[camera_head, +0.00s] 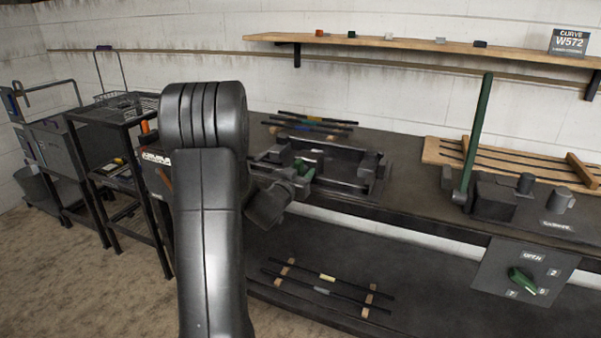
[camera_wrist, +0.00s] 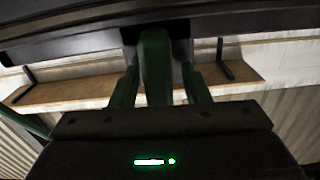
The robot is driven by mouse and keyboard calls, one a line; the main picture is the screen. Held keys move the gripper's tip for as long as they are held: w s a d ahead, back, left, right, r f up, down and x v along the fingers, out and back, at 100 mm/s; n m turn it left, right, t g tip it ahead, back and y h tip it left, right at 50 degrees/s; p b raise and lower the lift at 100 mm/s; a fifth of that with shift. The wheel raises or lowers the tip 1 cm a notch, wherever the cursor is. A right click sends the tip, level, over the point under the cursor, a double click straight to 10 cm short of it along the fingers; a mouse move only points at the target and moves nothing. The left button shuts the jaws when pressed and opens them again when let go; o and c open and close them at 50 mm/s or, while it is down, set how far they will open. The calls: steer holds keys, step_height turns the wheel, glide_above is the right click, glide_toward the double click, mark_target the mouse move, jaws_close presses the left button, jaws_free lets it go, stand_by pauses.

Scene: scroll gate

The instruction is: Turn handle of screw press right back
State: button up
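The screw press seems to be the dark metal frame (camera_head: 345,178) on the bench in the middle of the head view. A short green part (camera_head: 304,172), which looks like its handle, shows at its near left end. My gripper (camera_head: 290,186) is at that end, partly hidden by my own arm. In the wrist view a green bar, which looks like the handle (camera_wrist: 155,65), stands between the two fingers of my gripper (camera_wrist: 160,82). A narrow gap shows on its right side; contact on the left is unclear.
A tall green lever (camera_head: 477,130) stands on the bench at right, above a panel with a green knob (camera_head: 523,280). Rods lie on the bench behind the press and on the lower shelf. A wall shelf (camera_head: 410,43) holds small blocks. A black cart (camera_head: 115,110) stands left.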

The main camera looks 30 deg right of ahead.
steer(key=v, duration=1.3)
steer(key=shift+s+a+b, duration=0.25)
steer(key=shift+s+b, duration=0.05)
steer(key=x, duration=1.3)
steer(key=shift+w+d+r+p, duration=0.1)
steer(key=shift+w+d+p, duration=0.2)
steer(key=shift+a, duration=0.1)
